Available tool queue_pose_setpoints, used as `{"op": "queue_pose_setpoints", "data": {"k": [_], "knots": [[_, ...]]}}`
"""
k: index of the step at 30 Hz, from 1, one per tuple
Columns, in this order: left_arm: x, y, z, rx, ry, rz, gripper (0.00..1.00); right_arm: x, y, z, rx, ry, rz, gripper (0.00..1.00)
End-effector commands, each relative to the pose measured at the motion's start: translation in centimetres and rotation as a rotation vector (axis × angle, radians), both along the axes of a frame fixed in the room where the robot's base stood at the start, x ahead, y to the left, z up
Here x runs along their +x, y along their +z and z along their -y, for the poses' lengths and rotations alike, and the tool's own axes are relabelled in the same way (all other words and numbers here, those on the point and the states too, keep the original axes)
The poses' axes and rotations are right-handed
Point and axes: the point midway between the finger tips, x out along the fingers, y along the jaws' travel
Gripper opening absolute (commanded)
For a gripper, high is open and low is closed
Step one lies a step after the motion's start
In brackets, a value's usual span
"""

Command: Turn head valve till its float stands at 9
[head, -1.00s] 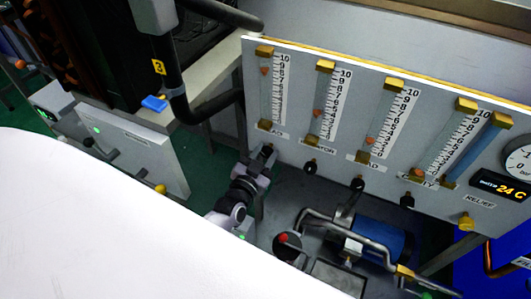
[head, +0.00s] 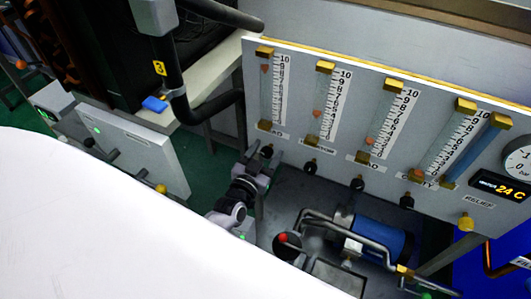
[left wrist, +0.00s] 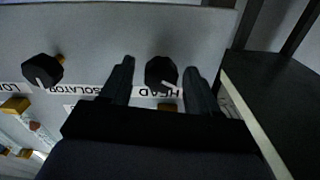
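The head valve knob (head: 267,151) is black and sits below the leftmost gauge tube on the panel. In the left wrist view the knob (left wrist: 161,72) has a pale pointer mark and stands above an upside-down HEAD label (left wrist: 158,91). My left gripper (head: 260,162) is just in front of the knob. Its fingers are spread, one on each side of the knob, with gaps showing. The orange head float (head: 264,69) is high in its tube, at about 9 on the scale (head: 281,90); the exact reading is too small to tell. My right gripper is not in view.
The isolator knob (left wrist: 43,70) is beside the head knob. More gauges with their own knobs (head: 357,184) continue to the right. A blue pump (head: 380,240) with pipes stands below the panel. A dark surface (left wrist: 275,100) with a pale edge is close by in the left wrist view.

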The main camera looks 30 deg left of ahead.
Motion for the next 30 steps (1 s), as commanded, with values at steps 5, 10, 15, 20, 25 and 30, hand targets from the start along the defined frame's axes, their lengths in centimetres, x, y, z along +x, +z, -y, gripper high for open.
{"op": "queue_pose_setpoints", "data": {"k": [5,10,15,20,25,30], "knots": [[-0.2,-0.1,0.0,0.000,0.000,-0.003,0.61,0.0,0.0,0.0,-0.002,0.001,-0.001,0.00],[-2.0,-0.1,0.1,-0.001,0.001,-0.005,0.61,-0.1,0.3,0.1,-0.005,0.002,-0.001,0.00],[-4.5,-0.1,0.3,0.000,0.000,-0.005,0.61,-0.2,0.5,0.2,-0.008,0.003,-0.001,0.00],[-6.3,0.0,0.4,0.000,0.000,-0.002,0.61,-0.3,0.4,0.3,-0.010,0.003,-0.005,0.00],[-7.1,-0.1,0.4,-0.001,0.000,-0.001,0.61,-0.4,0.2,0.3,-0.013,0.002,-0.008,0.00],[-7.2,0.0,0.4,-0.001,0.000,0.000,0.61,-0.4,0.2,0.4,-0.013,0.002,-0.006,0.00]]}}
